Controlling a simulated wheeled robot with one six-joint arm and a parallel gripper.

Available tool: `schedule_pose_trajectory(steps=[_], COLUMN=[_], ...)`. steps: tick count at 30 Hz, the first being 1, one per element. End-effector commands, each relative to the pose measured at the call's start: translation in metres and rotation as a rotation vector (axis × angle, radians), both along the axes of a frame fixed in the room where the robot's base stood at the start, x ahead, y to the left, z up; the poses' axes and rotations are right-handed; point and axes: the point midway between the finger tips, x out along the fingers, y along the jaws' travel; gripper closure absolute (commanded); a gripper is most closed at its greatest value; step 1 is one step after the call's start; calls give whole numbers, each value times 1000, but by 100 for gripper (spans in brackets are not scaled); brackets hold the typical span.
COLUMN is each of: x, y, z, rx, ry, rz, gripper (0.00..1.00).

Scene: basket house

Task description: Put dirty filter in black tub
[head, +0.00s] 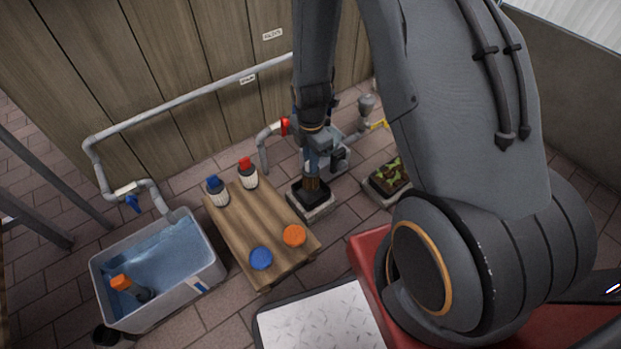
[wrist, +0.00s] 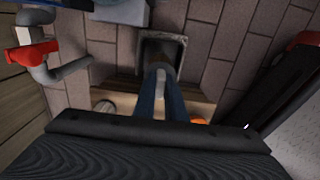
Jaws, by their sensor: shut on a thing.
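My gripper (head: 314,166) reaches straight down over a small black tub (head: 299,199) on the floor, behind the wooden table. Its blue fingers are shut on a brown, dirty-looking filter (head: 313,186), which is upright and low, at or inside the tub's opening. I cannot tell whether the filter touches the tub's bottom. In the wrist view my gripper (wrist: 162,98) points toward the tub (wrist: 146,62), whose square rim shows beyond the fingertips. The filter is mostly hidden by the fingers there.
A low wooden table (head: 247,219) carries blue-capped (head: 217,191) and red-capped (head: 247,173) canisters, plus blue (head: 261,258) and orange (head: 294,235) lids. A water bin (head: 215,272) holds an orange-topped item (head: 130,287). Pipes with a red valve (head: 285,126) and a green-patterned tray (head: 388,179) stand close by.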

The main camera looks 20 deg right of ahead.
Motion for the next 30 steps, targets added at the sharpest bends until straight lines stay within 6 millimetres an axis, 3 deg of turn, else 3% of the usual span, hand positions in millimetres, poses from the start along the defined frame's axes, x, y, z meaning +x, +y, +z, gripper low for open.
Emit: schedule_pose_trajectory(steps=[1,13,25,26,27,30], x=[0,0,0,0,0,0], y=[0,0,0,0,0,0], z=[-12,-55,-58,-57,-57,-57], rx=[0,0,0,0,0,0], ry=[1,0,0,0,0,0], rz=[0,-1,-2,-2,-2,-2], gripper=[100,100,100,84,78,71])
